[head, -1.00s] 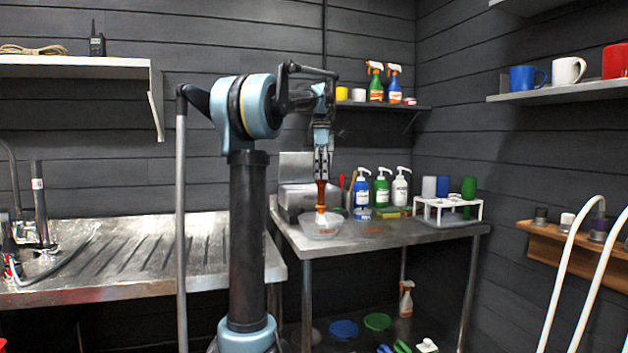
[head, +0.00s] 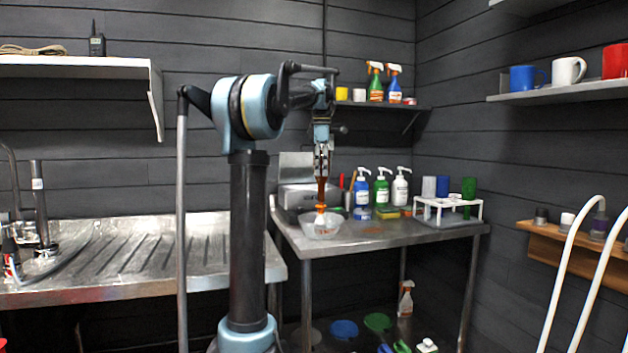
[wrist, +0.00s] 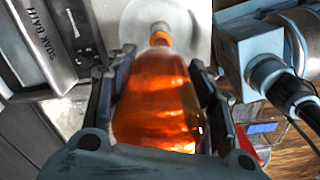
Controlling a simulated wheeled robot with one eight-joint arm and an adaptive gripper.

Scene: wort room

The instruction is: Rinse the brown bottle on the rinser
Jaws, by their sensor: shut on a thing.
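The brown bottle (head: 322,190) is upside down in my gripper (head: 323,172), mouth pointing down, at the rinser (head: 320,228), a pale bowl on the metal side table. In the wrist view the amber bottle (wrist: 160,95) lies between the two fingers of my gripper (wrist: 165,85), which are shut on its sides. Its neck points away toward the rinser's round whitish bowl (wrist: 135,28). The bottle's mouth is over the middle of the bowl. I cannot tell whether it touches the rinser, and no water is clearly visible.
A metal box marked SOAK BATH (wrist: 60,40) stands close beside the rinser. Pump bottles (head: 382,188) and a white rack (head: 447,209) stand to the right on the table. A shelf with spray bottles (head: 385,105) is above. The drainboard (head: 130,262) at left is clear.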

